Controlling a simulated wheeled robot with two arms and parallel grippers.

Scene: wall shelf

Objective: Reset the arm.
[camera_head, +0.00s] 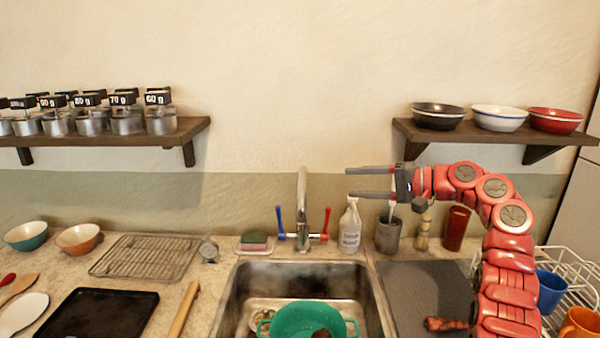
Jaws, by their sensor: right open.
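My right gripper (350,183) is in the head view, right of the middle. Its two grey fingers point left and stand apart, with nothing between them. My red right arm (510,260) rises from the lower right and bends left toward the gripper. The gripper is above the back of the counter, right of the tap (302,210) and over the height of the soap bottle (350,228). My left gripper is not in this view.
The right wall shelf (480,138) holds three bowls. The left wall shelf (110,142) holds several labelled weights. Below are a sink (370,290) with a green colander (300,318), a grey cup (388,236), and a white dish rack (575,270). The wall between the shelves is clear.

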